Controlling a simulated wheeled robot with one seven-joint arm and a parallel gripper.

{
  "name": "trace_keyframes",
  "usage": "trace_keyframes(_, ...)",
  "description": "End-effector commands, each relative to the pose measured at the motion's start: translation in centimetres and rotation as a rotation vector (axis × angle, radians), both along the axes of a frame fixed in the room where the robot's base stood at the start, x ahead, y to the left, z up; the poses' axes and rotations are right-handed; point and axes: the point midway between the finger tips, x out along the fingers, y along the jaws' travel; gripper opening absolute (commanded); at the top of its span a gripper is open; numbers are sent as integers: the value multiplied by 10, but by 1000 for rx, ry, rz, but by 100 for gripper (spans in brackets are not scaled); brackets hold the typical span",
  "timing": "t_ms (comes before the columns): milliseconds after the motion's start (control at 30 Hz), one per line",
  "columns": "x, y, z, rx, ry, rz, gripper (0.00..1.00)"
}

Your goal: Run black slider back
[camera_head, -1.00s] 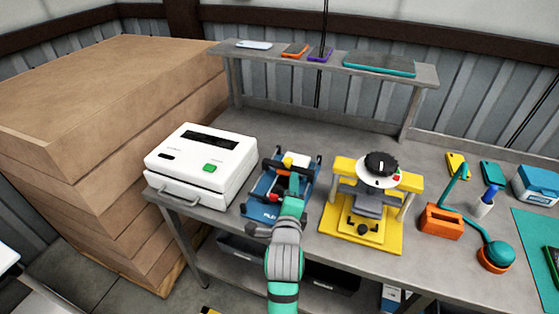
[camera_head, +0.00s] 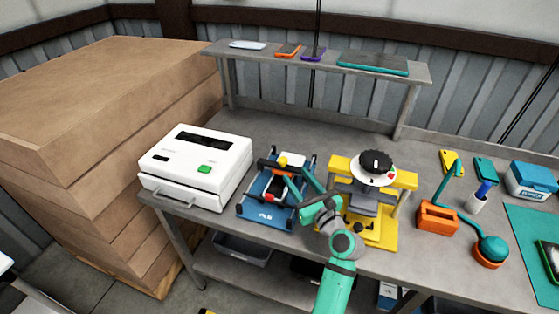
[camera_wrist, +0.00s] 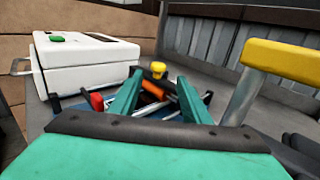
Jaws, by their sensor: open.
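A blue device (camera_head: 263,211) with a black bar (camera_head: 268,164) across it and a yellow knob (camera_head: 282,161) on top stands on the bench in the head view. The black bar looks like the slider, but its exact form is too small to tell. In the wrist view the yellow knob (camera_wrist: 158,69) shows beyond and between my fingers, with a red part (camera_wrist: 95,101) to the left and an orange part (camera_wrist: 152,90) in the middle. My gripper (camera_head: 308,190) is open with teal fingers at the device's right side. My fingers (camera_wrist: 158,82) hide part of the device in the wrist view.
A white box-like machine (camera_head: 195,165) stands close on the left. A yellow press (camera_head: 375,238) with a black-topped dial stands close on the right, beside my arm. A raised shelf (camera_head: 325,68) with several flat items runs behind. Bare bench lies behind the blue device.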

Motion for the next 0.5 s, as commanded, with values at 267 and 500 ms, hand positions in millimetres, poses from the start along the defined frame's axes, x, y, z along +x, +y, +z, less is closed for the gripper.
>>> trace_keyframes(267, 39, 21, 1, -3, -1, 3, 43)
trace_keyframes(500, 73, 39, 1, -4, -2, 2, 43)
